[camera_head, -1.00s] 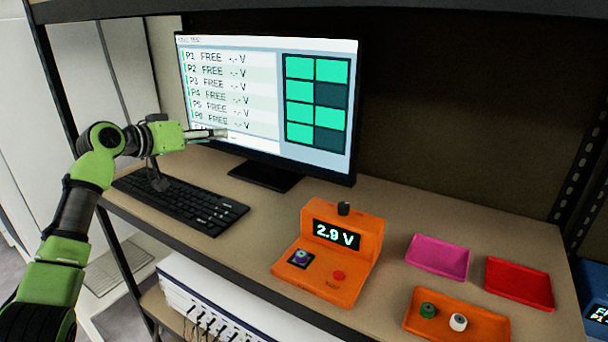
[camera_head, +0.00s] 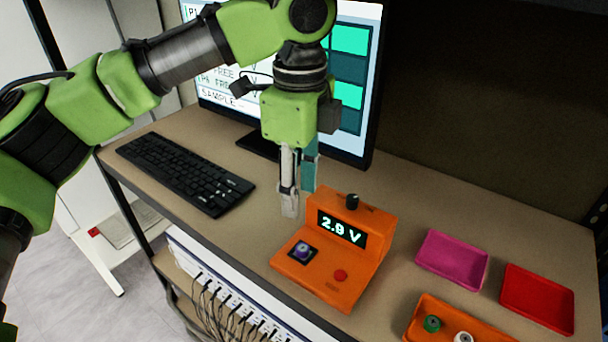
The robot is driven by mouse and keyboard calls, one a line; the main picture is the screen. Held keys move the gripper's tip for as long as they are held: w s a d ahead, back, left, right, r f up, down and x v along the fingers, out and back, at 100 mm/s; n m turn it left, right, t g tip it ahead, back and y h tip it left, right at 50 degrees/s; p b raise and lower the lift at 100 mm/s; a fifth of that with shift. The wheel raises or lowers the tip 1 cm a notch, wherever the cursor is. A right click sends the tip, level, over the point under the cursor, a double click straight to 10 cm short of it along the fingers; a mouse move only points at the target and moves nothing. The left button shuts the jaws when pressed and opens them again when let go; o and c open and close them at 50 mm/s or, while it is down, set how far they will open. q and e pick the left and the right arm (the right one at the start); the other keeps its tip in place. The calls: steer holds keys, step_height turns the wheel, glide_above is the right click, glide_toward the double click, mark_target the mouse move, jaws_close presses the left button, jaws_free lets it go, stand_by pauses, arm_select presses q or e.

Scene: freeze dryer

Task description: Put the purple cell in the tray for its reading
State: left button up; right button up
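The purple cell (camera_head: 302,251) sits in the dark square socket at the front left of an orange tester (camera_head: 325,281). The tester's display (camera_head: 342,229) reads 2.9 V. My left gripper (camera_head: 300,200) points down behind and above the tester, apart from the cell. Its two fingers show close together at an angle that hides the gap, and I see nothing held between them. At the right are a magenta tray (camera_head: 452,259), empty, a red tray (camera_head: 538,298), empty, and an orange tray (camera_head: 425,305). My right gripper is not in view.
The orange tray holds a green cell (camera_head: 432,323) and a white cell (camera_head: 463,338), cut by the frame's lower edge. A keyboard (camera_head: 185,172) lies left of the tester. A monitor (camera_head: 372,110) stands behind my arm, which covers much of its screen.

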mark_target(301, 248)
arm_select(q)
step_height(301, 248, down, 12)
steer(key=shift+w+r+p, duration=0.1)
steer(key=shift+r+p, duration=0.05)
steer(key=shift+p, duration=0.65)
steer(key=shift+d+f, duration=0.1)
steer(key=shift+f, duration=0.65)
jaws_close()
steer(key=shift+r, duration=0.1)
steer(key=shift+r+p, duration=2.45)
steer(key=shift+p, duration=0.65)
